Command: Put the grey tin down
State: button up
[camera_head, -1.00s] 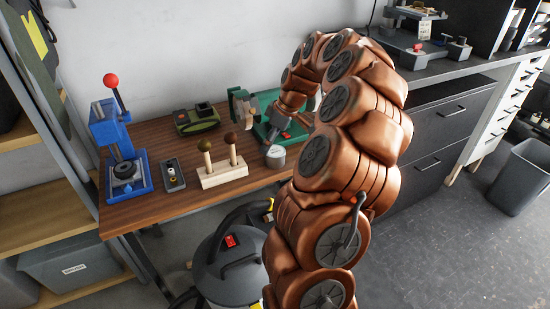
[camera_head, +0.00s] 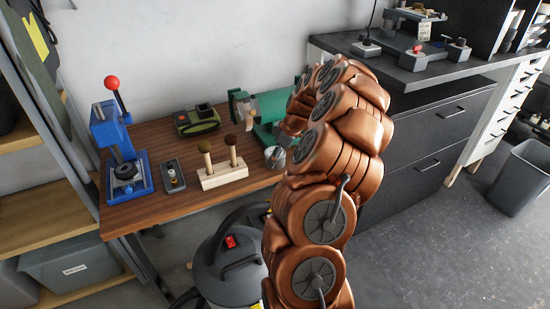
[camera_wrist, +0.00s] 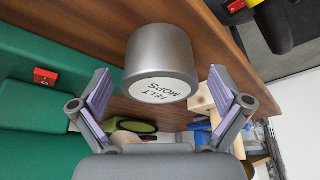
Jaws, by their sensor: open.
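The grey tin (camera_head: 275,158) stands on the wooden workbench near its front edge, beside the green machine. In the wrist view the tin (camera_wrist: 160,55) shows its side and a pale end labelled "FELT MOPS". My gripper (camera_wrist: 160,76) is open, with one purple-padded finger on each side of the tin. Gaps show between the tin and both pads. In the head view my arm crowds the tin's right side, and the fingers are small and partly hidden.
The green machine (camera_head: 270,107) stands close behind the tin. A wooden block with two upright mops (camera_head: 223,177) is to its left, then a small grey tray (camera_head: 174,176) and a blue press (camera_head: 122,160). A vacuum (camera_head: 230,265) stands below the bench front.

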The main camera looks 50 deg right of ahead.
jog(key=shift+f, duration=0.2)
jog(key=c, duration=1.4)
jog(key=shift+o, duration=0.2)
jog(key=shift+w, duration=0.1)
jog(key=shift+r, duration=1.7)
jog(key=s+a+r+b, duration=0.1)
jog(key=s+a, duration=0.9)
jog(key=s, duration=0.2)
jog(key=shift+a+r+b, duration=0.3)
jog(key=shift+b, duration=0.05)
